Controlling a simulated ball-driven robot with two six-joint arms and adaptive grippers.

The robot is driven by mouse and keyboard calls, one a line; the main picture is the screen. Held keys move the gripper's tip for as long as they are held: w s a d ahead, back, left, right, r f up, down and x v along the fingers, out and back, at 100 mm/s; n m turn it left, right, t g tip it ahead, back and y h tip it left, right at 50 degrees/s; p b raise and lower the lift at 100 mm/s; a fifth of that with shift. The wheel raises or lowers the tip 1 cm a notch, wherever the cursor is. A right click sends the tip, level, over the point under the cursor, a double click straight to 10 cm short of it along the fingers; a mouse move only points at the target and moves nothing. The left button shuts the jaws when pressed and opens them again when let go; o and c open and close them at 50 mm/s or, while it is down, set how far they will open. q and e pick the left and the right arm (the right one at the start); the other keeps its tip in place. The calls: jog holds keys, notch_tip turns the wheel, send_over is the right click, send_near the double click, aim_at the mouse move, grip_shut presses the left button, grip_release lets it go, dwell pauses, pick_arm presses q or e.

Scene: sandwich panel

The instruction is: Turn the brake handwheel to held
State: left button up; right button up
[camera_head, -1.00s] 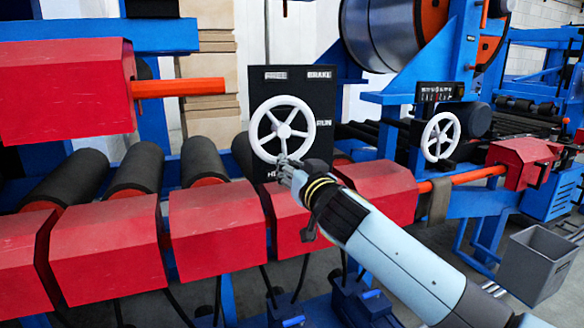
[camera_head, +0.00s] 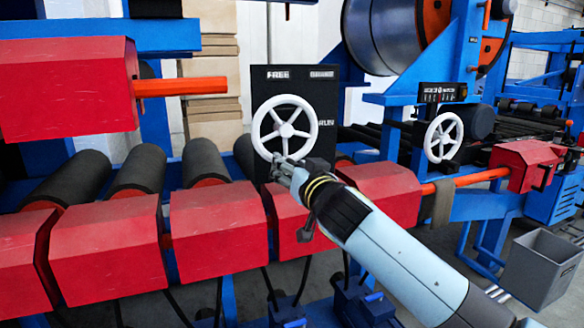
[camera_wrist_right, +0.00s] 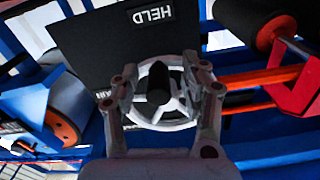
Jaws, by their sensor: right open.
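The white spoked brake handwheel (camera_head: 285,104) is mounted on a black panel (camera_head: 328,84) in the head view. The panel shows FREE at top left, a blurred label at top right, and RUN at right. In the right wrist view, HELD shows upside down on the panel (camera_wrist_right: 85,45). My right gripper (camera_head: 277,160) is at the wheel's lower rim. In the wrist view, its open fingers (camera_wrist_right: 160,75) stand either side of a dark knob (camera_wrist_right: 158,84) seen in front of the wheel (camera_wrist_right: 143,106). I cannot tell whether they touch. My left gripper is out of view.
Red roller housings (camera_head: 105,245) and dark rollers (camera_head: 138,170) lie below and left of the panel. A red block with an orange bar (camera_head: 180,87) juts in at upper left. A second white handwheel (camera_head: 430,139) stands to the right. A grey bin (camera_head: 541,270) is at lower right.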

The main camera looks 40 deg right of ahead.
jog(key=shift+s, duration=0.1)
jog(key=v, duration=1.1)
jog(key=shift+s, duration=0.4)
jog(key=shift+a+f, duration=0.1)
jog(key=shift+f, duration=0.05)
jog(key=s+f+g+y, duration=0.1)
jog(key=s+f+g, duration=0.25)
jog(key=f, duration=0.95)
jog(key=s+f+g, duration=0.2)
jog(key=s+f, duration=0.2)
jog(key=f, duration=0.8)
jog(key=s+f+g+y, duration=0.1)
jog(key=s+f+g, duration=0.25)
jog(key=f, duration=0.95)
jog(key=s+f+n+g, duration=0.1)
jog(key=s+f+g, duration=0.1)
jog(key=s+f, duration=0.4)
jog(key=s+a+f+n+g+y, duration=0.1)
jog(key=s+f, duration=0.5)
jog(key=s, duration=1)
jog(key=s+a+f+n+g, duration=0.1)
jog(key=s+f+n+g, duration=0.2)
jog(key=s+f, duration=0.4)
jog(key=s+g, duration=0.1)
jog(key=s, duration=0.3)
jog(key=shift+s+g+y, duration=0.15)
jog(key=shift+g+y, duration=0.15)
